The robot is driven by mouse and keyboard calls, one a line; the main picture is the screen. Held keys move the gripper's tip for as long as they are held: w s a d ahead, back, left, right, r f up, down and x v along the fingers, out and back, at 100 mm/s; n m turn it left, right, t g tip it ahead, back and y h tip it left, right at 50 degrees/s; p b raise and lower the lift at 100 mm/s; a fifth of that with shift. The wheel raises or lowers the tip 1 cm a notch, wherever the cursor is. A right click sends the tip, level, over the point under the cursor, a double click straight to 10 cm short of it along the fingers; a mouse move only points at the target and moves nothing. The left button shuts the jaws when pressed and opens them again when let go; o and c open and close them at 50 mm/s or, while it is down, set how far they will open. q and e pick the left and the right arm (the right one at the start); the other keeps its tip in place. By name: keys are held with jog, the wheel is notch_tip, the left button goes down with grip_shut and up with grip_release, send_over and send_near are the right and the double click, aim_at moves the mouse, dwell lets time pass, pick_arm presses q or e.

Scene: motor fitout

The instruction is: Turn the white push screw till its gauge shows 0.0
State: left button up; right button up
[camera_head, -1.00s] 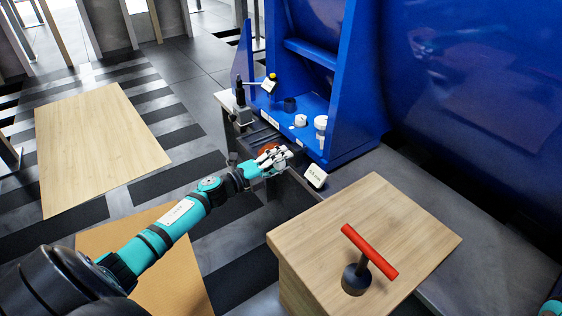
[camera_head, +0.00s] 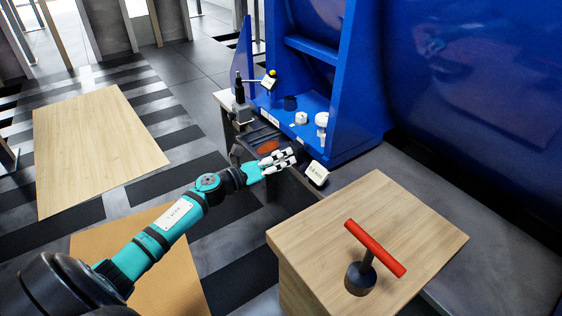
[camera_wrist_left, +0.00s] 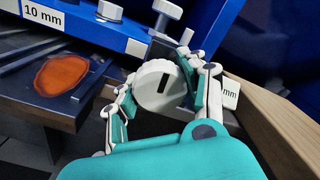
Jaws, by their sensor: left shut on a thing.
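The white push screw (camera_wrist_left: 158,86) shows in the left wrist view as a round knob with ridged edges and a dark slot in its face. My left gripper (camera_wrist_left: 163,78) is shut on it, one finger on each side. In the head view my left gripper (camera_head: 288,158) is at the front edge of the bench and its fingers hide the screw. A small white gauge (camera_head: 316,174) stands just right of the gripper; its number is too small to read. In the left wrist view the gauge (camera_wrist_left: 230,94) is partly hidden behind a finger, with only "mm" readable. My right gripper is out of view.
A blue fixture (camera_head: 352,90) rises behind the gripper, with white knobs on its shelf. A "10 mm" label (camera_wrist_left: 44,16) is on its edge. An orange patch (camera_wrist_left: 62,74) lies left of the screw. A wooden block (camera_head: 400,215) with a red T-handle (camera_head: 375,247) stands front right.

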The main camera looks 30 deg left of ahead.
pick_arm(q)
jog(key=shift+d+f+m, duration=0.1)
jog(key=shift+f+m, duration=0.05)
jog(key=shift+m, duration=0.35)
jog(key=o, duration=1.2)
jog(key=shift+s, duration=0.1)
jog(key=v, duration=1.2)
dwell(0.8)
